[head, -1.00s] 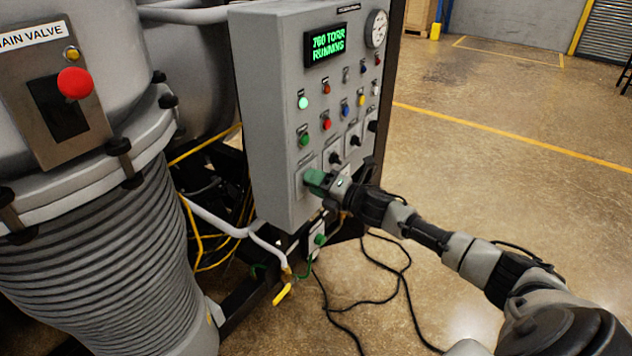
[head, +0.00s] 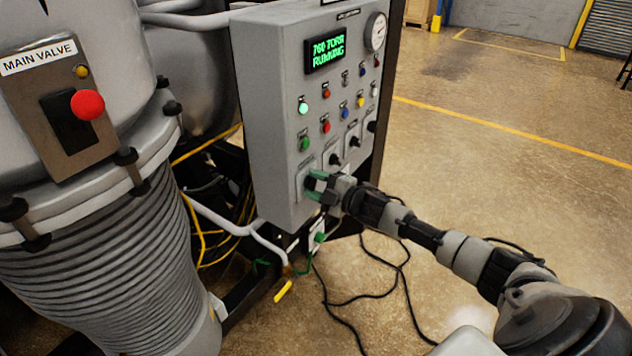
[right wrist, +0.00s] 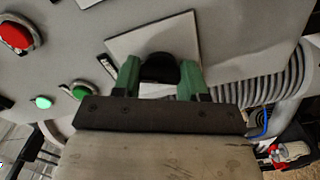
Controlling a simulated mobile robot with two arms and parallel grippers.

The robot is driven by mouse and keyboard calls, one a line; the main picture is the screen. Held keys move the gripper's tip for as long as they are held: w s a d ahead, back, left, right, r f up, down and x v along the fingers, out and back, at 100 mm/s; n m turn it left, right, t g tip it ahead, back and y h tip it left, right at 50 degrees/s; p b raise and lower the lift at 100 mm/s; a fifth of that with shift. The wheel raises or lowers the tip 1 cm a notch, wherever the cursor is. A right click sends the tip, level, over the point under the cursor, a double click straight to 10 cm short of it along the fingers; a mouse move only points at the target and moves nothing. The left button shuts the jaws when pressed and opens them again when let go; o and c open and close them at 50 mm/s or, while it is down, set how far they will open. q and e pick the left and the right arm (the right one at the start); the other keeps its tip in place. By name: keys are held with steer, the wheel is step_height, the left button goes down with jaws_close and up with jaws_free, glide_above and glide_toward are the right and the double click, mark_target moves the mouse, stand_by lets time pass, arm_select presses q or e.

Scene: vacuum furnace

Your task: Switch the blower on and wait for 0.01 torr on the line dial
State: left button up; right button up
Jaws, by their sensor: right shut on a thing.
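The grey control panel (head: 268,110) stands upright in the head view. Its green display (head: 326,53) reads "760 TORR RUNNING". The round white line dial (head: 377,31) sits at the panel's top right; its reading is too small to make out. My right gripper (head: 314,185) is at the panel's lower left knob. In the right wrist view its green fingers are shut on a black knob (right wrist: 158,67), one finger on each side, in front of a pale square plate (right wrist: 190,35). The knob's label is not readable. My left gripper is not in view.
Several coloured buttons and lamps and other black knobs (head: 335,160) are close above and right of my gripper. The main valve box with a red button (head: 88,104) is at left, above a ribbed bellows (head: 110,260). Black cables (head: 400,285) lie on the floor; the floor at right is clear.

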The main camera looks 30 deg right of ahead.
steer(key=shift+m, duration=0.5)
steer(key=shift+f, duration=0.1)
steer(key=o, duration=0.9)
steer(key=shift+b+v, duration=1.15)
steer(key=shift+v, duration=4.3)
